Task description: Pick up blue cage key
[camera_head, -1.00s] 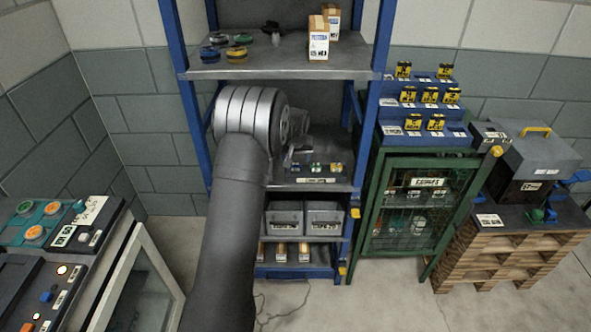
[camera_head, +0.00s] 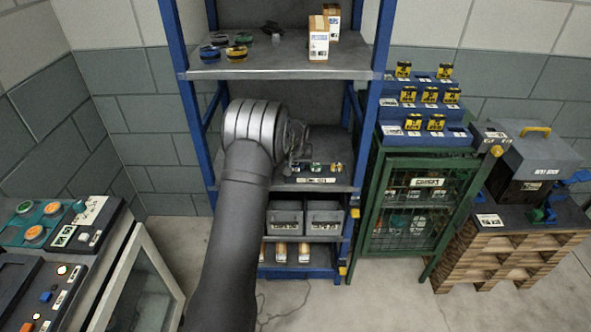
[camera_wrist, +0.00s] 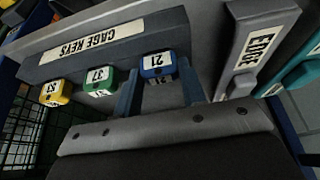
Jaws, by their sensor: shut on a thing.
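The blue cage key (camera_wrist: 158,65), marked 21, is at the right end of a row on a dark rack (camera_wrist: 110,45) labelled CAGE KEYS in the wrist view. A green key (camera_wrist: 98,82) marked 37 and a yellow key (camera_wrist: 56,92) are beside it to the left. My gripper (camera_wrist: 158,82) has one finger on each side of the blue key and is shut on it. The blue key is still at the rack; I cannot tell whether it is lifted off its place. In the head view my gripper (camera_head: 297,148) is at the left end of the key rack (camera_head: 317,180).
The rack stands on the middle shelf of a blue-framed shelving unit (camera_head: 370,100); the shelf above (camera_head: 270,66) carries boxes and coils. Grey bins (camera_head: 324,216) stand below. A green mesh cage (camera_head: 414,205) is to the right. A grey labelled piece (camera_wrist: 252,45) is close to my right finger.

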